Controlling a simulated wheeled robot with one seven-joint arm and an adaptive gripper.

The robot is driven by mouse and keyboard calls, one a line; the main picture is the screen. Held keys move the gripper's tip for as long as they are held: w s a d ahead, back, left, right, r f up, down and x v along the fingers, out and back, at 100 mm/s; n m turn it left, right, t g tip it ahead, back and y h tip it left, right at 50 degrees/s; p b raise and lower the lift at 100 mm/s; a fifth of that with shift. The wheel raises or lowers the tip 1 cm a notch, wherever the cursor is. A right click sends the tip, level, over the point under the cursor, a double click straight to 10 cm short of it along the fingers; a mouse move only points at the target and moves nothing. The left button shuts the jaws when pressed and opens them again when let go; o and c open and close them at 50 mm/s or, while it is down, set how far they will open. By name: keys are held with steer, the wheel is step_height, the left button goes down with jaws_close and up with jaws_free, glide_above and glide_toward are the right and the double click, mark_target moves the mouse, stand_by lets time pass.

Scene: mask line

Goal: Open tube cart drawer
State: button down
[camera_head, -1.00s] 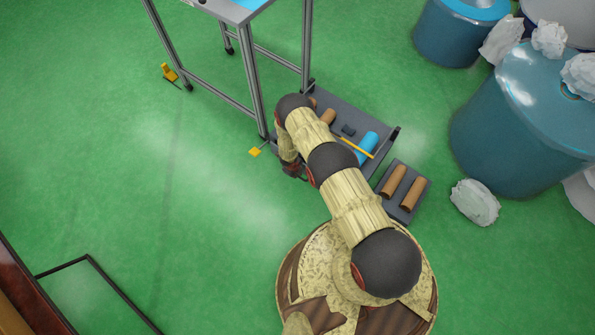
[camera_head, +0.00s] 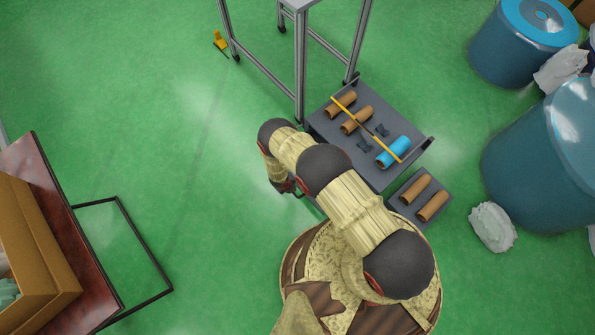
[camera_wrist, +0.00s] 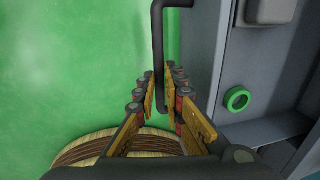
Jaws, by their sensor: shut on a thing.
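The tube cart (camera_head: 322,122) is a low dark grey cart at the right of my arm in the head view. Its top bears brown tubes (camera_head: 357,120), a blue tube (camera_head: 393,152), a thin yellow stick (camera_head: 357,117) and small dark pieces. In the wrist view, a thin black bent handle (camera_wrist: 157,40) runs down between the fingers of my gripper (camera_wrist: 162,85), which is shut on it. Right of the handle is a grey recess like a drawer interior (camera_wrist: 236,60), with a green ring (camera_wrist: 237,98) and a grey block (camera_wrist: 268,11) in it. In the head view my arm mostly hides the gripper.
A grey tray with brown tubes (camera_head: 416,190) sits by the cart's near right corner. Blue drums (camera_head: 545,140) and crumpled white lumps (camera_head: 492,227) stand at right. A metal frame (camera_head: 300,70) stands behind. A table with a cardboard box (camera_head: 35,255) is at left. Green floor between is clear.

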steer(key=shift+s+a, duration=0.55)
steer(key=shift+a, duration=0.2)
steer(key=c, duration=2)
jaws_free()
steer(key=shift+o, duration=0.5)
step_height(320, 180, up, 12)
steer(key=s+a, duration=0.1)
steer(key=shift+s+a+f, duration=0.15)
steer(key=shift+s+a, duration=0.05)
steer(key=shift+a, duration=0.2)
